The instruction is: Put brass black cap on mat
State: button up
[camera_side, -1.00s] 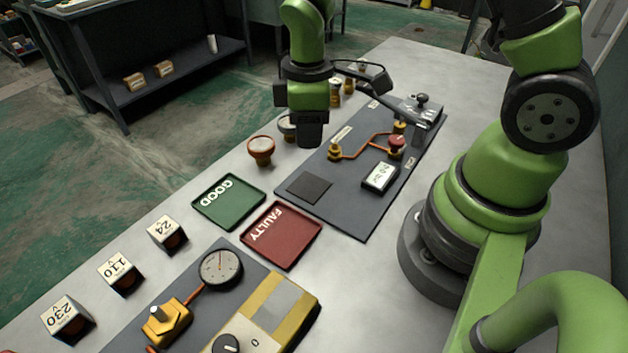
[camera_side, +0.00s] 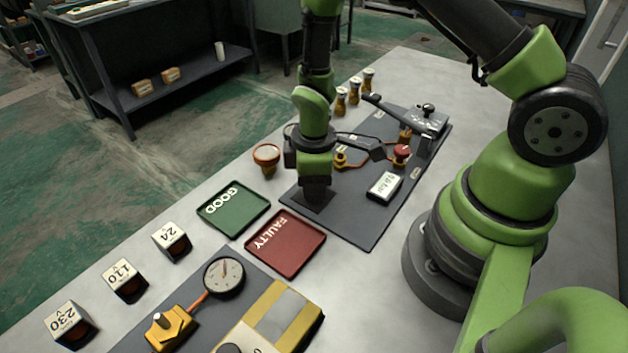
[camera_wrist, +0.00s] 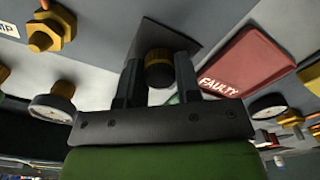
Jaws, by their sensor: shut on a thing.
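The brass and black cap (camera_wrist: 158,72) sits between the two fingers of my gripper (camera_wrist: 158,80) in the wrist view; the gripper is shut on it. The mat (camera_wrist: 182,40) is the small dark square just beyond the cap in that view. In the side view, my gripper (camera_side: 316,194) points down over the mat (camera_side: 329,200), which lies on the grey panel and is partly covered by the gripper. The cap is hidden there. I cannot tell whether the cap touches the mat.
A green GOOD tray (camera_side: 233,208) and a red FAULTY tray (camera_side: 285,243) lie beside the panel. A white display (camera_side: 384,186), copper pipework and a red knob (camera_side: 401,152) stand right of my gripper. An orange-rimmed round piece (camera_side: 266,157) stands to the left.

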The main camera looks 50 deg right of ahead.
jog(key=shift+f, duration=0.15)
jog(key=o, duration=0.9)
jog(key=s+r+m+t, duration=0.2)
jog(key=r+m, duration=0.1)
jog(key=r, duration=0.9)
jog(key=s+r+m+t, duration=0.1)
jog(key=s+r+m, duration=0.15)
jog(key=r, duration=0.95)
jog(key=s+r+m+t, duration=0.1)
jog(key=s+r+m, duration=0.1)
jog(key=s+r+m+t+y, duration=0.1)
jog(key=s+m, duration=0.1)
jog(key=s, duration=0.1)
jog(key=s+a+r+m+t+y, duration=0.1)
jog(key=s+r+m+t, duration=0.1)
jog(key=shift+s+a+r, duration=0.1)
jog(key=shift+s+r, duration=0.25)
